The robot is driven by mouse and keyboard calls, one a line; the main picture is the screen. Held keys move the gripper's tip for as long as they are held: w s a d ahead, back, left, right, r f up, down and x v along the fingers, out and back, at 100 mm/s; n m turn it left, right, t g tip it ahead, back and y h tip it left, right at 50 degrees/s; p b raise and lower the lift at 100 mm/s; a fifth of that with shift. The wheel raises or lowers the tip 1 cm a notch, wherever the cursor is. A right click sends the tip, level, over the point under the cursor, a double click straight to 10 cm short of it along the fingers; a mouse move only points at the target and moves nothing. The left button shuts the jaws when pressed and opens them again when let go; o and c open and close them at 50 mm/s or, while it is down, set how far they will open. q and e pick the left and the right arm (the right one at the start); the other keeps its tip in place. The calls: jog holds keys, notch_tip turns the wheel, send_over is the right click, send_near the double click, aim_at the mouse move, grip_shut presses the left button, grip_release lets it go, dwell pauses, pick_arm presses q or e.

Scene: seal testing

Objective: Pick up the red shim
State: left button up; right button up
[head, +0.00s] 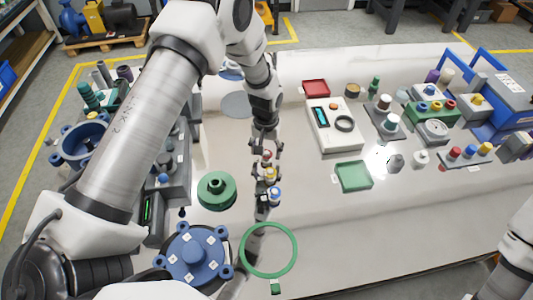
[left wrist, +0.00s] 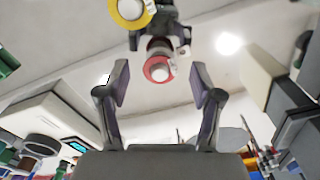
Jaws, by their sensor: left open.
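The red shim (head: 267,155) sits at the far end of a small dark holder, in line with a yellow shim (head: 270,174) and a blue one (head: 274,193). My left gripper (head: 266,149) is at the red shim, its fingers open and pointing toward it. In the left wrist view, the red shim (left wrist: 151,72) appears centred between the two spread fingertips (left wrist: 160,83), with clear gaps on both sides. The yellow shim (left wrist: 130,12) lies beyond it. The gripper partly hides the red shim in the head view. My right gripper is out of view.
A green flanged part (head: 216,190), a green ring (head: 268,250) and a blue flange (head: 193,254) lie around the holder. A green tray (head: 353,177), a red tray (head: 316,88) and a white gauge box (head: 334,124) stand to the right. The front right table is clear.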

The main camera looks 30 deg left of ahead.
pick_arm(q)
jog(key=shift+f, duration=0.3)
jog(key=c, duration=0.8)
